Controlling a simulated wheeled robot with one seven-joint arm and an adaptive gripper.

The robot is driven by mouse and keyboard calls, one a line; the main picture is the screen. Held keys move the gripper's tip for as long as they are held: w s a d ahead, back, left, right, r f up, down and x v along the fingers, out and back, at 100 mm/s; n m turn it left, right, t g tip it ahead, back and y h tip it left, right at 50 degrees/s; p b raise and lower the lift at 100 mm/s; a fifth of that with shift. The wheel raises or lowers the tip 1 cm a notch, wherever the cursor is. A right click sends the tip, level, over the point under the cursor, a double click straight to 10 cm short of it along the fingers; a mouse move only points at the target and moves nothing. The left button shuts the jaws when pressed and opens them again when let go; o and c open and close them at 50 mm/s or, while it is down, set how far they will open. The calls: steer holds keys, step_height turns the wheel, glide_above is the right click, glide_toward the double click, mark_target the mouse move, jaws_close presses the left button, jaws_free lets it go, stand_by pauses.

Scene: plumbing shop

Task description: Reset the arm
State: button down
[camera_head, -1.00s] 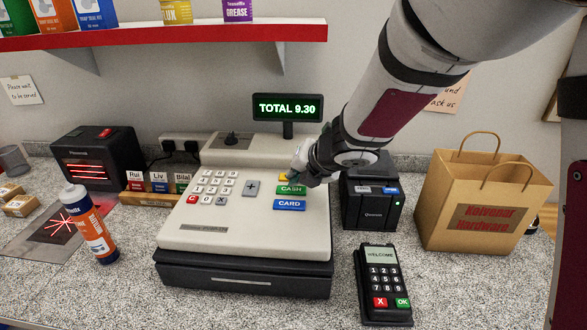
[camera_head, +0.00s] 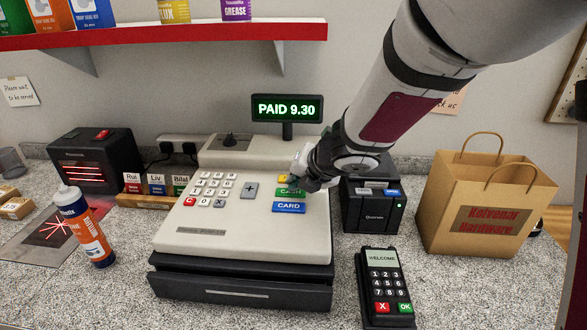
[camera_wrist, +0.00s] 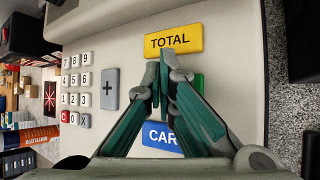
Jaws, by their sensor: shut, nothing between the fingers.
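My gripper (camera_head: 294,190) is shut and empty, with its fingertips at the green CASH key (camera_head: 283,192) of the cash register (camera_head: 240,238). In the wrist view the closed fingers (camera_wrist: 163,60) cover most of the green key (camera_wrist: 199,84), between the yellow TOTAL key (camera_wrist: 174,41) and the blue CARD key (camera_wrist: 162,138). I cannot tell whether the tips touch the key. The register display (camera_head: 287,108) reads PAID 9.30. The cash drawer (camera_head: 240,288) stands slightly out at the register's front.
A card terminal (camera_head: 385,285) lies right of the register, with a black printer (camera_head: 372,205) behind it. A paper bag (camera_head: 472,210) stands farther right. An orange-and-blue tube (camera_head: 86,230) and a scanner (camera_head: 97,160) are at left. A red shelf (camera_head: 170,35) runs above.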

steer(key=shift+r, duration=0.15)
steer(key=shift+r+p, duration=0.45)
steer(key=shift+p, duration=0.2)
step_height(320, 180, up, 4)
steer(key=p, duration=0.5)
steer(key=shift+s, duration=0.1)
steer(key=shift+r+p, duration=1)
steer(key=shift+p, duration=0.35)
